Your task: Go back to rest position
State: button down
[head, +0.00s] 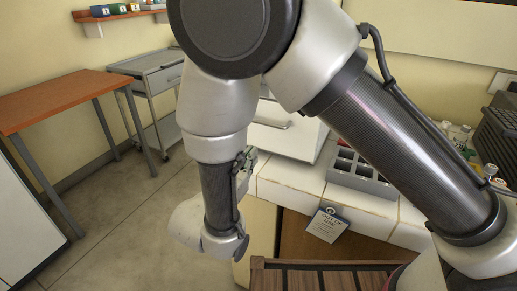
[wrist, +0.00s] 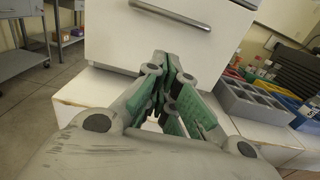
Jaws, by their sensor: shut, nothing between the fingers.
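My gripper (wrist: 165,62) is shut and empty in the wrist view, its grey and green fingers together in front of a white cabinet (wrist: 115,30) with a metal bar handle (wrist: 170,14). The cabinet front appears closed. In the head view my arm hangs across the middle and hides most of the gripper; only a small part shows beside the cabinet (head: 285,135). From these views I cannot tell whether the fingers touch the cabinet.
The cabinet stands on a white tiled counter (head: 300,180). A grey compartment rack (head: 360,178) and bottles (head: 462,135) are to its right. A tag (head: 326,225) hangs at the counter edge. An orange-topped table (head: 60,98) and a grey cart (head: 150,65) stand left; floor between is clear.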

jog(key=s+d+f+m+g+h, duration=0.2)
jog(key=s+d+f+m+g, duration=0.1)
jog(key=s+d+g, duration=0.15)
jog(key=s+d+r+m+g, duration=0.1)
jog(key=d+r+m+g, duration=0.2)
jog(key=d+m+g, duration=0.4)
jog(key=s+d+r+m+g, duration=0.2)
jog(key=d+m+g, duration=0.15)
jog(key=d, duration=0.55)
jog(key=s+d+r+m+t+y, duration=0.1)
jog(key=s+d+r+m+y, duration=0.2)
jog(key=d+r+m, duration=0.5)
jog(key=s+d+r+m+t+y, duration=0.1)
jog(key=s+d+r+m+y, duration=0.3)
jog(key=d+m, duration=0.6)
jog(key=d+r+y, duration=0.2)
jog(key=d+r, duration=0.1)
jog(key=shift+r+t, duration=0.35)
jog(key=shift+t, duration=0.05)
jog(key=c, duration=2.2)
grip_release()
